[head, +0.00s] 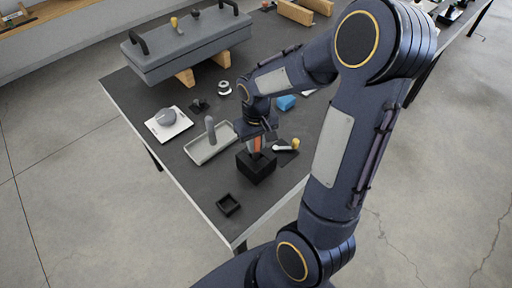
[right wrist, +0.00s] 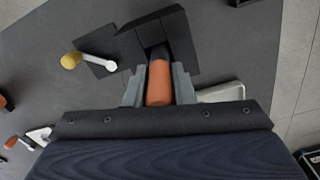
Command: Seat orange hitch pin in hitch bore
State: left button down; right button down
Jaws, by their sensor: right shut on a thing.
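The orange hitch pin (right wrist: 159,84) is between the two grey fingers of my right gripper (right wrist: 158,86) in the right wrist view. In the head view the pin (head: 257,145) stands over the black block (head: 258,168) with my right gripper (head: 258,143) shut around it. In the right wrist view the block (right wrist: 182,42) has a dark square opening, the hitch bore (right wrist: 156,50). The pin's dark end lies at this opening. I cannot tell how deep it sits. My left gripper is not in view.
Beside the block lies a dark plate with a white lever and yellow knob (head: 295,144). A grey tray (head: 192,152) is to its left, a small black square holder (head: 228,204) in front. A blue piece (head: 286,103) and a large grey case (head: 190,52) stand farther back.

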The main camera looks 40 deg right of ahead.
aim_at(257, 149)
jog(key=shift+f, duration=1.25)
jog(key=shift+f, duration=0.1)
jog(key=shift+f, duration=0.2)
jog(key=c, duration=1.2)
grip_release()
jog(key=shift+r, duration=0.1)
jog(key=shift+c, duration=0.2)
notch_tip(257, 149, up, 12)
jog(key=shift+r, duration=0.15)
jog(key=s+a+r+t+y, duration=0.3)
jog(key=s+a+t, duration=0.2)
jog(key=s+a, duration=0.6)
jog(key=s, duration=0.3)
jog(key=shift+t+y, duration=0.3)
jog(key=shift+y, duration=0.1)
